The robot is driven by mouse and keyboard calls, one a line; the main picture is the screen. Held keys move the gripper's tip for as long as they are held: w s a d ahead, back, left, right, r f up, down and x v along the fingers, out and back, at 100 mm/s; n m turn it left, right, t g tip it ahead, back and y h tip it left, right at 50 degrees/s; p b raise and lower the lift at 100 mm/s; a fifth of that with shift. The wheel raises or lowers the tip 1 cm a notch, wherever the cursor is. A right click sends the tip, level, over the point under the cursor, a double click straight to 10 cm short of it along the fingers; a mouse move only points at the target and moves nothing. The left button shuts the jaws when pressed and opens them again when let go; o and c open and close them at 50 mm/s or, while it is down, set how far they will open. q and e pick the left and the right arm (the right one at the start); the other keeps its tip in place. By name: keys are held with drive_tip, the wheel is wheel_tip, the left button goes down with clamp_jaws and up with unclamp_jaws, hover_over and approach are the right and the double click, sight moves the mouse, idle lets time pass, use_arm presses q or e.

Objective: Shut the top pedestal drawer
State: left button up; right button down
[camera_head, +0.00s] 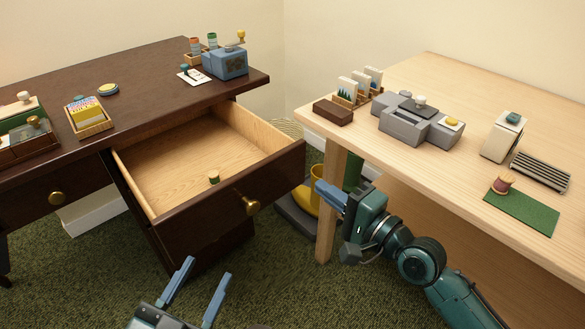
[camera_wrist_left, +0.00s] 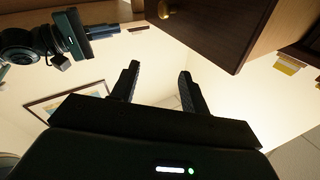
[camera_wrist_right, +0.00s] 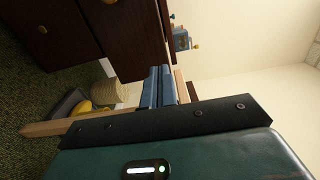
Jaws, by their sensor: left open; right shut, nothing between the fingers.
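The top pedestal drawer (camera_head: 225,215) of the dark wood desk is pulled far out in the head view. It has a brass knob (camera_head: 251,206) on its front and a small cork-coloured item (camera_head: 213,177) inside. My left gripper (camera_head: 206,283) is open and empty, low in front of the drawer and apart from it. In the left wrist view a dark wood front with a brass knob (camera_wrist_left: 164,10) shows beyond its fingers (camera_wrist_left: 158,82). My right gripper (camera_head: 321,189) is shut and empty, right of the drawer front near the pale table's leg. Its closed fingers also show in the right wrist view (camera_wrist_right: 158,85).
A pale wood table (camera_head: 440,75) stands at the right, with a grey machine (camera_head: 415,122) and other items. The dark desk top (camera_head: 120,65) carries a blue device (camera_head: 225,62) and a card box (camera_head: 88,117). A yellow object (camera_head: 305,198) sits on the floor between them.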

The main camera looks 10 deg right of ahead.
sight(282, 159)
drive_tip(key=b+x, duration=0.2)
drive_tip(key=x, duration=0.7)
drive_tip(key=shift+w+a+f, duration=0.1)
drive_tip(key=shift+w+a, duration=0.1)
drive_tip(key=shift+w, duration=0.05)
use_arm(q)
drive_tip(key=shift+w+d, duration=0.15)
drive_tip(key=shift+d, duration=0.05)
use_arm(e)
drive_tip(key=shift+w+a, duration=0.1)
drive_tip(key=shift+w, duration=0.1)
